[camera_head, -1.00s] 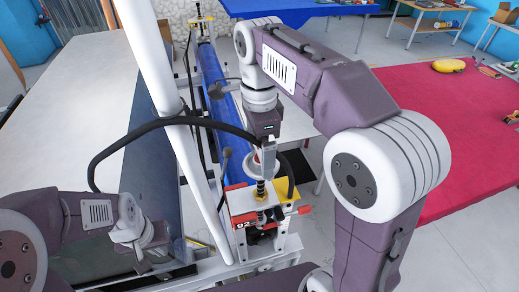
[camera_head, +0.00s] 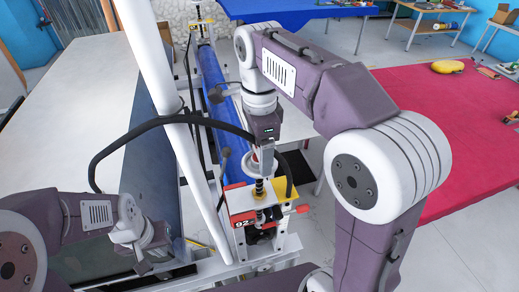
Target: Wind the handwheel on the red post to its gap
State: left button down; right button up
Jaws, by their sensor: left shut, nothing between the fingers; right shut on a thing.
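The red post (camera_head: 240,197) stands on a white metal frame, with a dark threaded screw (camera_head: 259,188) rising from it. The handwheel (camera_head: 255,166) is a small pale wheel at the top of the screw, partly hidden by my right gripper. My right gripper (camera_head: 263,160) points down from above and is shut on the handwheel's rim. The gap at the post is too small to make out. My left gripper (camera_head: 156,268) is shut and empty at the lower left, apart from the post.
A blue roller (camera_head: 228,115) runs back from the post beside a long pale table (camera_head: 80,100). A white pole and a black cable cross in front on the left. A red-topped table (camera_head: 440,110) stands at the right. Grey floor lies right of the post.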

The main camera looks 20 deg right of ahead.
jog(key=shift+n, duration=0.4)
jog(key=n+p, duration=0.1)
jog(key=n, duration=0.2)
jog(key=shift+r, duration=0.1)
jog(key=n+p, duration=0.1)
jog(key=n, duration=0.3)
jog(key=shift+n+p, duration=0.3)
jog(key=shift+p, duration=0.05)
jog(key=n+p, duration=0.1)
jog(key=n, duration=0.3)
jog(key=shift+n, duration=0.3)
jog(key=n+p, duration=0.1)
jog(key=n, duration=0.3)
jog(key=shift+s+f+n, duration=0.1)
jog(key=shift+f+n, duration=0.1)
jog(key=shift+n, duration=0.3)
dwell(1.0)
jog(key=o, duration=1.4)
jog(key=shift+c, duration=0.2)
